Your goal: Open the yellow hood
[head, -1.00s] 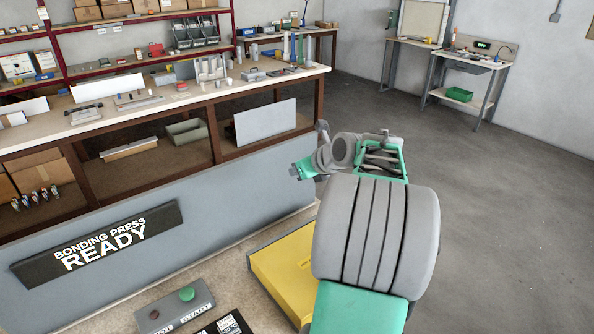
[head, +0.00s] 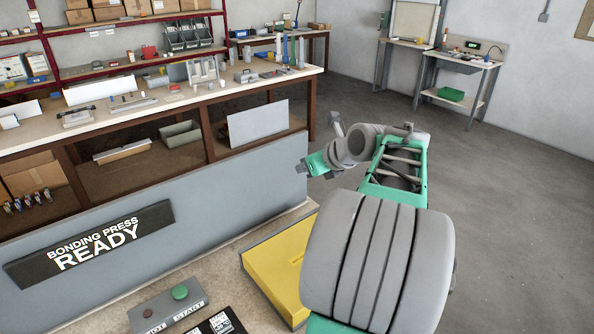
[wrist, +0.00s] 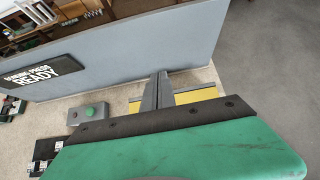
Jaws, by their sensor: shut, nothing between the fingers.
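The yellow hood (head: 272,268) is a flat yellow cover with a grey edge, low on the speckled bench top. My arm hides its right part in the head view. It also shows in the wrist view (wrist: 208,94), behind the fingers and partly covered by my gripper body. It looks closed. My gripper (head: 302,169) hangs in the air beyond the hood, in front of the grey panel's right end, apart from the hood in the head view. In the wrist view my gripper (wrist: 158,76) has its fingers together and empty.
A control box with a green button (head: 180,292) stands left of the hood. The grey panel (head: 215,205) with a "BONDING PRESS READY" sign (head: 90,243) rises behind the bench. A cluttered workbench (head: 165,115) is beyond it. Open floor (head: 480,200) lies right.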

